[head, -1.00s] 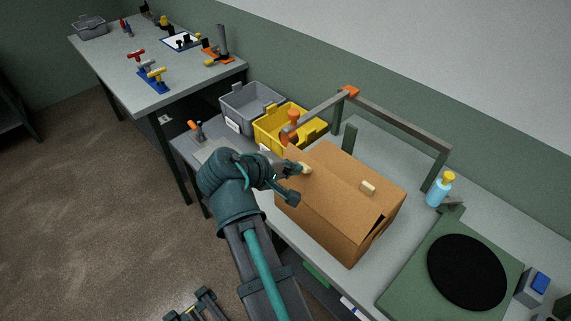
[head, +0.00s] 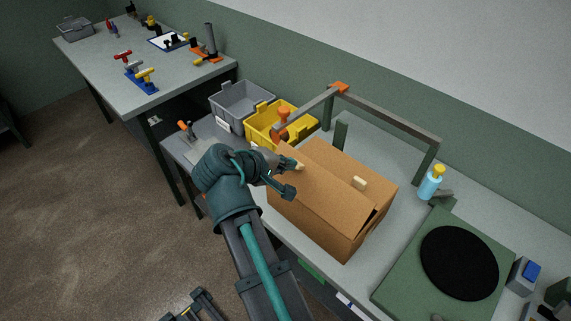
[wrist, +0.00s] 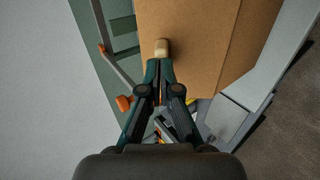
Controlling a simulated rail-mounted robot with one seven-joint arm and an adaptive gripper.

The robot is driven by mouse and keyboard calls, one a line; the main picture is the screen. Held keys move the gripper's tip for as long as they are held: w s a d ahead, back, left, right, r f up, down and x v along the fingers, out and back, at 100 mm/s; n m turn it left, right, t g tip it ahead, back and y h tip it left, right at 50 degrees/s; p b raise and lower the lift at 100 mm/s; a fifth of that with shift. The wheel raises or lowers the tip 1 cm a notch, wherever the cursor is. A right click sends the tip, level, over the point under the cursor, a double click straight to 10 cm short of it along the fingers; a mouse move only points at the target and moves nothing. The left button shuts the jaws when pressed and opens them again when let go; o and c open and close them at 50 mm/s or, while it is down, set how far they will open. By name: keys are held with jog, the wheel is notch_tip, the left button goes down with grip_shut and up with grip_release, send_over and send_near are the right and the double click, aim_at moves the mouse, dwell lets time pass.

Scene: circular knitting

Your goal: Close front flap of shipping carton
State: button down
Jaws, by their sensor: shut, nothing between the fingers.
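The brown shipping carton (head: 335,236) stands on the bench in the head view, its top covered by flaps. The front flap (head: 318,198) lies nearly flat, with a narrow dark gap under its right end. One pale knob (head: 299,166) is at the left end of the top; another pale knob (head: 359,183) is toward the right. My gripper (head: 291,166) is at the carton's left end. In the wrist view my gripper (wrist: 160,63) is shut and empty, its tips just at a pale knob (wrist: 162,48) on the cardboard. Whether they touch is unclear.
A grey frame (head: 390,116) arches behind the carton. Yellow (head: 263,136) and grey (head: 239,112) bins stand beyond its left end. A blue bottle (head: 430,184) and a green unit with a black disc (head: 459,263) are to the right.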

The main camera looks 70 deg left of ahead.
aim_at(302, 158)
jog(key=shift+w+a+f+b, duration=0.2)
jog(key=shift+w+a+b, duration=0.25)
jog(key=shift+w, duration=0.45)
jog(key=shift+w+a+f+b, duration=0.2)
jog(key=shift+w+a+f, duration=0.1)
jog(key=shift+w, duration=0.2)
jog(key=shift+w+a+f+b, duration=0.15)
jog(key=shift+w+a, duration=0.15)
jog(key=shift+w, duration=0.2)
jog(key=shift+b+x, duration=0.45)
jog(key=shift+x, duration=0.65)
jog(key=shift+b+x, duration=0.55)
jog(key=shift+x, duration=0.6)
jog(key=shift+f, duration=0.15)
jog(key=shift+s+d, duration=0.1)
jog(key=shift+s, duration=0.1)
jog(key=shift+s+d, duration=0.35)
jog(key=shift+s, duration=0.25)
